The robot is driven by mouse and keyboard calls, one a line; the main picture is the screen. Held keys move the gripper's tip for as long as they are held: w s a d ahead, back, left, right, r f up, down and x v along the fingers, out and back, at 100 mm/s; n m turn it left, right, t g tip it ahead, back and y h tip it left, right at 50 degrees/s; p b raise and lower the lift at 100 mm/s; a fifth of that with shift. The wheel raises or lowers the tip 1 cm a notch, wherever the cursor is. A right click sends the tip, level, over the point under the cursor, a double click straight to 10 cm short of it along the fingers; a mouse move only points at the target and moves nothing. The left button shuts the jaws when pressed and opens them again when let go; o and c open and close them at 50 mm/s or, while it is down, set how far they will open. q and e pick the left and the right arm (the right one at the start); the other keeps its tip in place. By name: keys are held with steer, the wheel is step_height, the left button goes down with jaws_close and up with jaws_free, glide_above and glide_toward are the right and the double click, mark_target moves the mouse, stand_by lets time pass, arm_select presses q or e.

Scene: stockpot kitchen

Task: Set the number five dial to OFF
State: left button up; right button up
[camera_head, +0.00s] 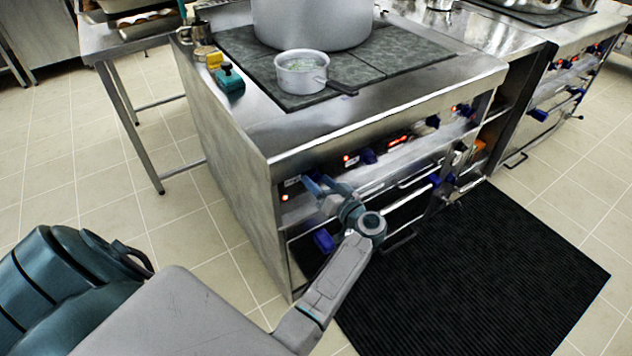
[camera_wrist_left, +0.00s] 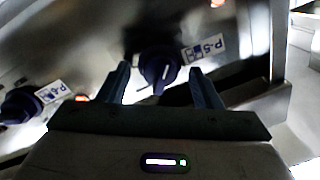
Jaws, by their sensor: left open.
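The dark blue number five dial (camera_wrist_left: 158,64) is in the left wrist view, with a label reading P-5 (camera_wrist_left: 203,50) to its right. My right gripper is not in view.
Another dark dial (camera_wrist_left: 22,104) with its own label sits to the left in the wrist view. The stove (camera_head: 232,172) has more blue knobs and red lights along its front. A small saucepan (camera_head: 301,66) and a large pot (camera_head: 312,22) stand on top. A black mat (camera_head: 480,280) lies in front.

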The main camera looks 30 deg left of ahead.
arm_select(q)
steer(key=shift+a, duration=0.2)
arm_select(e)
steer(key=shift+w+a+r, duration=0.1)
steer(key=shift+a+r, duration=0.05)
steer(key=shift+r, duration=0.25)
arm_select(q)
steer(key=shift+c, duration=0.2)
steer(key=c, duration=0.9)
steer(key=shift+r, duration=0.1)
steer(key=shift+c, duration=0.2)
